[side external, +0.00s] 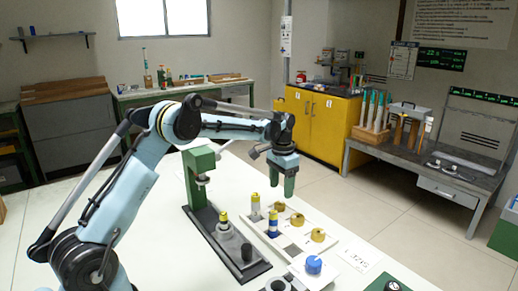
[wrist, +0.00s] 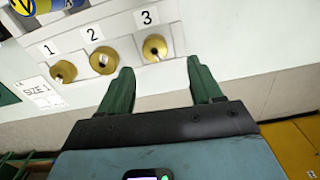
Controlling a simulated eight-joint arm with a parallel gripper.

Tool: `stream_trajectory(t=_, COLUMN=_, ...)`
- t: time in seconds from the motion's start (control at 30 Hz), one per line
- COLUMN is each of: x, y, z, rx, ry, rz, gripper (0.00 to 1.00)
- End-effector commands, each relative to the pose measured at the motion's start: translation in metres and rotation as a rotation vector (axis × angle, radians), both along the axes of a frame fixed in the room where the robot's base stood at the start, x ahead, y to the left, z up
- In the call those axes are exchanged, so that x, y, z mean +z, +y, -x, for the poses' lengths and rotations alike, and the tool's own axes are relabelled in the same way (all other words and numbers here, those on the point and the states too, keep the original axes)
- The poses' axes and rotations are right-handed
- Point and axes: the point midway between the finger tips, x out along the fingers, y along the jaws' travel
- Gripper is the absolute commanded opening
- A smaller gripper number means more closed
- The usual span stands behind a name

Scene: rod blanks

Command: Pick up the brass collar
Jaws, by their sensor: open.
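Three brass collars lie in a row on a white board, labelled 1, 2 and 3 in the wrist view. Collar 1 (wrist: 63,72) is at the left, collar 2 (wrist: 103,60) is beside it, and collar 3 (wrist: 154,47) is at the right. In the side external view they run from collar 3 (side external: 279,206) through collar 2 (side external: 297,219) to collar 1 (side external: 318,235). My gripper (wrist: 160,66) is open and empty, its green fingers pointing down. In the side external view my gripper (side external: 284,190) hangs above the board's far end, closest to collar 3, apart from it.
A blue knob (side external: 313,265) is near the front. A size card (side external: 363,257) lies right of the board.

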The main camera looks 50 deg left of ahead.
Motion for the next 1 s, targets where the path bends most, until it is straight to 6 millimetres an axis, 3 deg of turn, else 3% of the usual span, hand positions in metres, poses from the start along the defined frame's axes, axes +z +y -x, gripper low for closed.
stream_trajectory(t=0.33, x=-0.043, y=-0.006, z=0.005, rx=0.000, ry=0.000, rz=0.000, gripper=0.65)
stream_trajectory(t=0.67, x=-0.049, y=-0.006, z=0.005, rx=0.000, ry=0.000, rz=0.000, gripper=0.65)
stream_trajectory(t=1.0, x=-0.049, y=-0.005, z=0.005, rx=0.000, ry=0.000, rz=0.000, gripper=0.13)
